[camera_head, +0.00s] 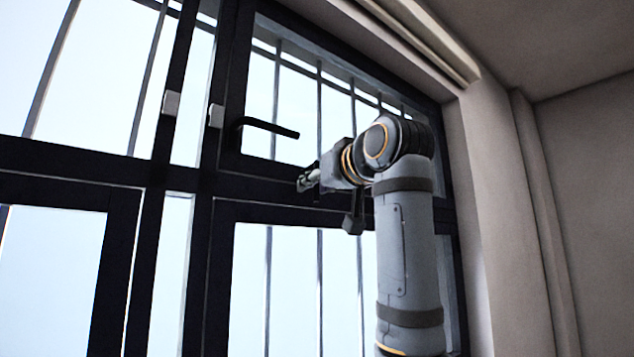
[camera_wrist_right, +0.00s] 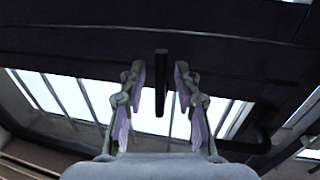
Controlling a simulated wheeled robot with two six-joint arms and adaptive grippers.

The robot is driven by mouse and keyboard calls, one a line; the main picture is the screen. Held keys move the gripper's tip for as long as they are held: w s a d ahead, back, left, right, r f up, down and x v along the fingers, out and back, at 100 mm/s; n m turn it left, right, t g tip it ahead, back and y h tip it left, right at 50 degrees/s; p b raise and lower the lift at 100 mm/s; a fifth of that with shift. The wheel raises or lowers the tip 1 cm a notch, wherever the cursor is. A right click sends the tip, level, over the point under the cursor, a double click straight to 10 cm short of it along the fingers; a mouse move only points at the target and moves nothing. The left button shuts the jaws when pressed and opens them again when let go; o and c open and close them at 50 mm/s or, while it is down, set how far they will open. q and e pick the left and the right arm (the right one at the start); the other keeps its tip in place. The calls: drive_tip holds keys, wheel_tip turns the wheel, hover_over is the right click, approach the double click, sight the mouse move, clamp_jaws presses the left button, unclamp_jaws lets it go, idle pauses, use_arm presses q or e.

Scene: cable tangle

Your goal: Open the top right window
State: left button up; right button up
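The top right window (camera_head: 232,85) has a black frame and looks closed in the head view. Its black lever handle (camera_head: 265,127) sits at the lower left of the pane, with the lever pointing right. My right gripper (camera_head: 308,178) is a little below and right of the lever tip in that picture. In the right wrist view its two fingers (camera_wrist_right: 160,85) are apart. A dark bar (camera_wrist_right: 160,82) stands between them with gaps on both sides; I cannot tell whether it is the handle. A dark curved piece (camera_wrist_right: 255,143) shows right of the fingers. My left gripper is out of view.
Vertical bars (camera_head: 319,110) stand behind the glass. Black crossbars and a lower window (camera_head: 225,212) lie below the upper one. A beige wall (camera_head: 495,190) bounds the window on the right. Small light-coloured catches (camera_head: 216,116) sit on the frame left of the handle.

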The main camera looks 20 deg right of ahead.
drive_tip(key=shift+w, duration=0.1)
clamp_jaws()
idle(0.4)
